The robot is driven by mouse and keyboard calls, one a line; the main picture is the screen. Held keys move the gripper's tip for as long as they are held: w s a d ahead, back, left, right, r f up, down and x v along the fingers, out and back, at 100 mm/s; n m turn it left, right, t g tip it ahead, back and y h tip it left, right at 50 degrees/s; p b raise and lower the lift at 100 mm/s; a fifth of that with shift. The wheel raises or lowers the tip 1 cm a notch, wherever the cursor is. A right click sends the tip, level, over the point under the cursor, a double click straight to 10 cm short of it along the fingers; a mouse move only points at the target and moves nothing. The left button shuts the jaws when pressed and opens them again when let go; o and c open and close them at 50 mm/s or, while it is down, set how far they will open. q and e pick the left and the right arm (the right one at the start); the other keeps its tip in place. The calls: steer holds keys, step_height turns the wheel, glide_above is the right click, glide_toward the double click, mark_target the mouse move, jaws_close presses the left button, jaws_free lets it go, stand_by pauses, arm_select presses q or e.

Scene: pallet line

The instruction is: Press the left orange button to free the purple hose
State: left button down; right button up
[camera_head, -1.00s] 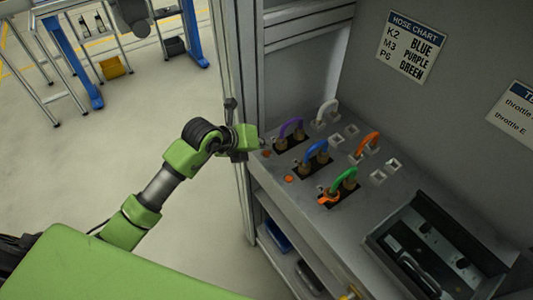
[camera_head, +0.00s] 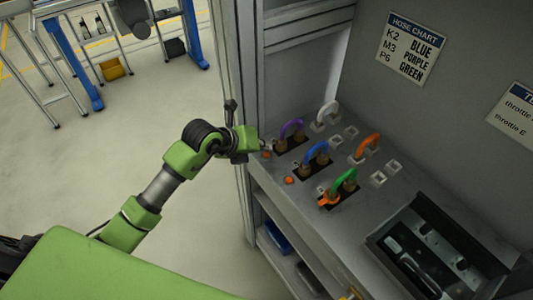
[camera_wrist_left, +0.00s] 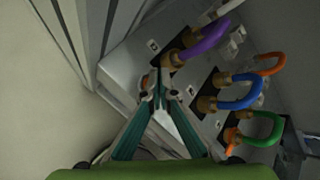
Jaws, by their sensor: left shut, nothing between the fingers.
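The purple hose (camera_head: 291,126) arches between two brass fittings at the far left of the sloped grey panel (camera_head: 300,215). It also shows in the left wrist view (camera_wrist_left: 206,41). The left orange button (camera_head: 266,155) sits on the panel in front of it. My left gripper (camera_head: 264,145) is shut and empty, its tip close to this button. In the left wrist view its fingertips (camera_wrist_left: 161,93) meet above the panel, below the purple hose. I cannot tell whether they touch the button. My right gripper is not in view.
A second orange button (camera_head: 289,180) lies nearer. Blue (camera_head: 317,150), green (camera_head: 344,178), orange (camera_head: 368,143) and white (camera_head: 327,109) hoses stand on the panel, with empty sockets between them. A cabinet post (camera_head: 240,190) stands left of the panel. A hose chart (camera_head: 411,49) hangs behind.

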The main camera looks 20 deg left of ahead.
mark_target(265, 155)
arm_select(q)
steer(key=shift+f, duration=0.1)
steer(key=shift+f+b, duration=0.3)
steer(key=shift+f, duration=0.05)
steer(key=shift+f+b, duration=0.4)
steer(key=shift+f, duration=0.1)
stand_by(0.6)
steer(key=shift+r, duration=0.1)
steer(key=shift+r+p, duration=0.75)
steer(key=shift+r, duration=0.05)
step_height(265, 155, up, 5)
steer(key=p, duration=0.4)
steer(key=shift+r, duration=0.1)
stand_by(0.7)
